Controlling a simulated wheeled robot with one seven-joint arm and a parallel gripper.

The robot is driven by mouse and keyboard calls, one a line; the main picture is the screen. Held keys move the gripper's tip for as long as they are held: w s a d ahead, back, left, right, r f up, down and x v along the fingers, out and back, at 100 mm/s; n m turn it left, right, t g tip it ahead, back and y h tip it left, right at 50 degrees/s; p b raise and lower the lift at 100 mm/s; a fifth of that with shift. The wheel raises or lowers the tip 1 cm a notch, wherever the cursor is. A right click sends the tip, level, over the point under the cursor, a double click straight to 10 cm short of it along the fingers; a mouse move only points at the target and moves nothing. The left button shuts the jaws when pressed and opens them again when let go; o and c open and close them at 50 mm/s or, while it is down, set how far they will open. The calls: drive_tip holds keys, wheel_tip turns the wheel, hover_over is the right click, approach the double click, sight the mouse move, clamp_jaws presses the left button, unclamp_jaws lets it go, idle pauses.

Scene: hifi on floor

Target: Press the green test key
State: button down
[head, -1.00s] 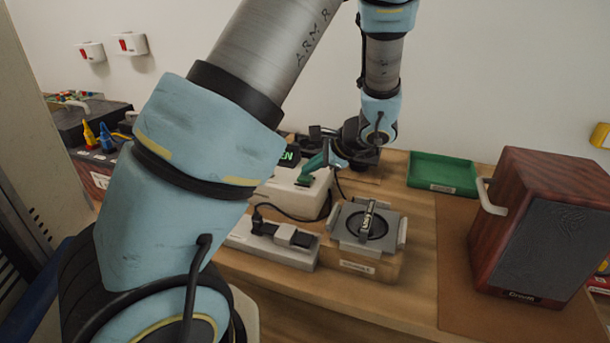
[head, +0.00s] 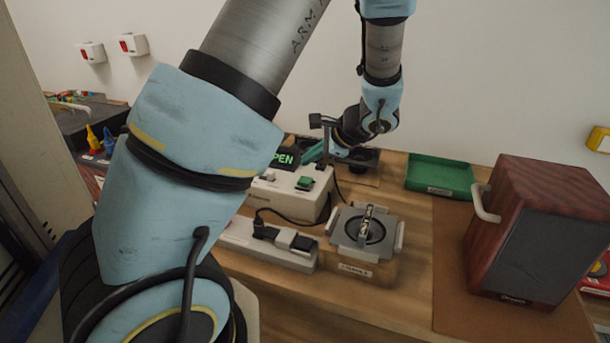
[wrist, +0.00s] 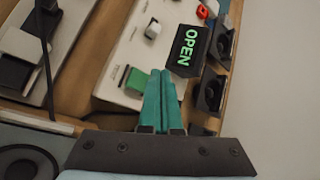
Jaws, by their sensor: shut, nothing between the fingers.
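The green test key (head: 305,183) sits on top of a pale tester box (head: 316,201), and nothing covers it in the head view. It also shows in the wrist view (wrist: 136,81), just left of my fingertips. My gripper (wrist: 160,73) has its teal fingers together and empty. In the head view my gripper (head: 312,155) is behind and above the key, apart from it. A dark display (head: 285,158) on the box reads OPEN in green letters in the wrist view (wrist: 187,50); my arm partly hides it in the head view.
A small white knob (wrist: 153,29) is on the same box. A power strip (head: 268,245) and a grey clamp fixture (head: 364,232) stand in front. A green tray (head: 440,175) and a wooden speaker (head: 540,231) are to the right. Bare table lies around the fixture.

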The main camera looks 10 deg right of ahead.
wheel_tip(320, 180, up, 2)
drive_tip(key=shift+r+p, duration=0.25)
drive_tip(key=shift+p, duration=0.45)
drive_tip(key=shift+a, duration=0.1)
drive_tip(key=s+a+r+n+g+h, duration=0.2)
drive_tip(key=s+a+n+g+h, duration=0.3)
drive_tip(key=s+a+n, duration=0.8)
drive_tip(key=a+n+h, duration=0.1)
drive_tip(key=a+n, duration=0.3)
drive_tip(key=shift+s+a+r, duration=0.15)
drive_tip(key=shift+r, duration=0.1)
